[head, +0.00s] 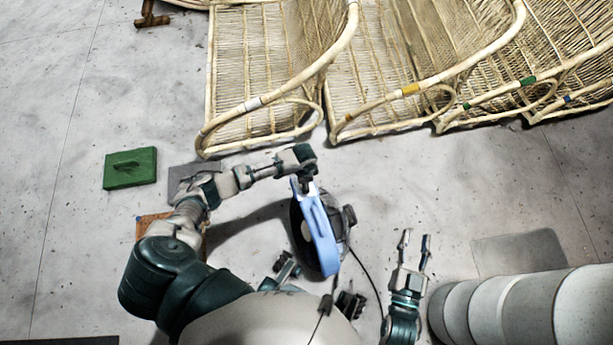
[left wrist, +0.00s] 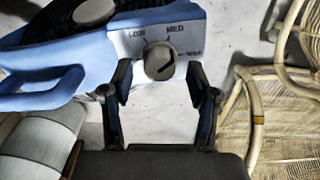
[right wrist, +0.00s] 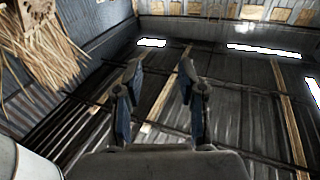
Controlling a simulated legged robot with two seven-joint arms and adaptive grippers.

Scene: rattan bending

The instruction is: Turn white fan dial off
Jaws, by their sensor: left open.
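The fan (head: 318,228) has a light blue housing and stands on the floor below my left arm. In the head view the left gripper (head: 306,184) is at the fan's top end, and the dial is hidden. My right gripper (head: 416,238) is open and empty, right of the fan.
Several rattan chairs (head: 265,75) with coloured bands stand along the back. A green box (head: 130,168) lies on the floor at left. A dark cable (head: 371,280) runs from the fan. A grey floor plate (head: 520,252) lies at right. Bare floor separates fan and chairs.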

